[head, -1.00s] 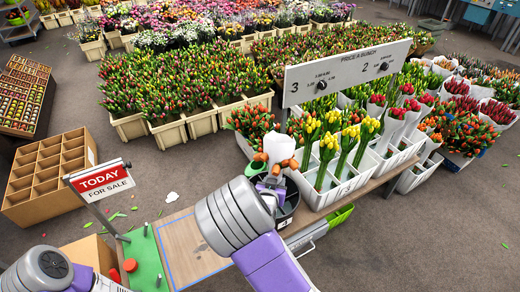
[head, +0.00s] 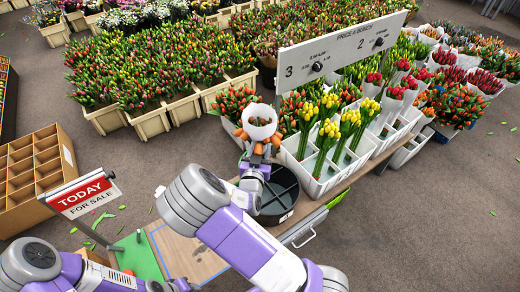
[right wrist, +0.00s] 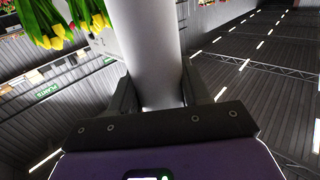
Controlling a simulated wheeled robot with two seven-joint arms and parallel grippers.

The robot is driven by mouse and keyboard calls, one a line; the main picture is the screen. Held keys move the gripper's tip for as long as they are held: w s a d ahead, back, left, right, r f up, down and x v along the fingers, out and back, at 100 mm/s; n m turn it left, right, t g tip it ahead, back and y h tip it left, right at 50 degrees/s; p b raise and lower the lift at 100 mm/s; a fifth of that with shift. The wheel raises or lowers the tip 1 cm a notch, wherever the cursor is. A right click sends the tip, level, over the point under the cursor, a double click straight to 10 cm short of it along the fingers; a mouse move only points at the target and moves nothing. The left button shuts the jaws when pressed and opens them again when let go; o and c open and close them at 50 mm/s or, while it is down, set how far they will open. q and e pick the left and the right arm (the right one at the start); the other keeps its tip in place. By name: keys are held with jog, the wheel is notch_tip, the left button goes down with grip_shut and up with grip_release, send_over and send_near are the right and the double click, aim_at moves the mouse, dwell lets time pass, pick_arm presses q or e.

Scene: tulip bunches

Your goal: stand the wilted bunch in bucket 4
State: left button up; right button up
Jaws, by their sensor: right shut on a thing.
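The wilted bunch is a white sleeve (head: 260,115) with drooping orange-brown heads (head: 243,133) around it. My right gripper (head: 257,160) is shut on it, and in the right wrist view the black fingers close on the white sleeve (right wrist: 150,50). The bunch is held up, beyond the round black bucket (head: 277,200) in the picture; its lower end is hidden by my gripper.
White crates (head: 308,165) with yellow and red tulips stand right of the bucket, under a price board (head: 340,48). A red TODAY sign (head: 85,193) and green board (head: 138,258) are at left. Orange tulips (head: 236,103) stand just behind the bunch.

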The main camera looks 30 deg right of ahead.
jog(key=shift+f+b, duration=5.25)
jog(key=shift+f, duration=5.7)
jog(key=o, duration=1.8)
jog(key=shift+a, duration=0.1)
jog(key=p+v, duration=0.1)
jog(key=v, duration=0.6)
jog(key=shift+s+a+p, duration=0.1)
jog(key=shift+s+p, duration=0.15)
jog(key=shift+p, duration=0.15)
